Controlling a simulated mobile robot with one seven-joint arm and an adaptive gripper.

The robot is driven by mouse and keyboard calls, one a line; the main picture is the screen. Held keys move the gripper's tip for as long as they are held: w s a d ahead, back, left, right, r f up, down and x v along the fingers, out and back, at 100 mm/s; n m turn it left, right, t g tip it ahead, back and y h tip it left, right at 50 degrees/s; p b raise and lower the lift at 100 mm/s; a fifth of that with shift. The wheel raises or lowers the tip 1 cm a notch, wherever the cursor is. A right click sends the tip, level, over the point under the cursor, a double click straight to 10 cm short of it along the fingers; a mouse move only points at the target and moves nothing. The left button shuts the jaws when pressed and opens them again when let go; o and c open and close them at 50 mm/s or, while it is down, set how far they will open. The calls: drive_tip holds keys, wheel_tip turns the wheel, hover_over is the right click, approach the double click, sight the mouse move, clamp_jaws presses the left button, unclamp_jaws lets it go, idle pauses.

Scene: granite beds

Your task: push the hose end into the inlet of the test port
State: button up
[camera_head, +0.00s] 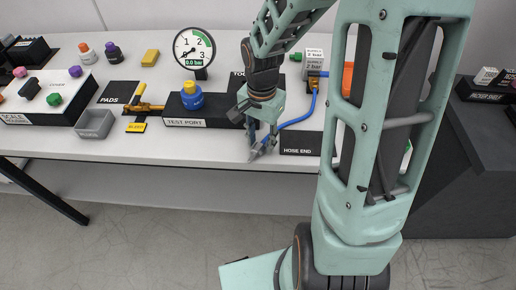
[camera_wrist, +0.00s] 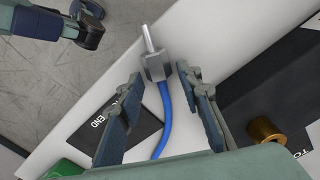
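The hose end, a grey block with a metal pin, shows in the wrist view (camera_wrist: 156,66) just beyond my fingertips, near the table's front edge. Its blue hose (camera_wrist: 165,118) runs back between the fingers. My gripper (camera_wrist: 160,73) is open, one finger each side, with gaps to the hose end; it also shows in the head view (camera_head: 261,146), pointing down. The test port (camera_head: 203,123) is a black block left of my gripper, carrying a blue knob with a yellow cap. A brass cylinder (camera_wrist: 265,131), seemingly its inlet, shows at right in the wrist view; my gripper hides it in the head view.
A gauge (camera_head: 194,49) reading 0.0 bar stands behind the port. A black HOSE END mat (camera_head: 300,143) lies right of my gripper. A 2 bar block (camera_head: 313,63) stands at the back.

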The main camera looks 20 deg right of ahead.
sight(261, 143)
clamp_jaws()
drive_tip(key=shift+r, duration=0.15)
drive_tip(key=shift+r+p, duration=2.95)
drive_tip(key=shift+r, duration=0.9)
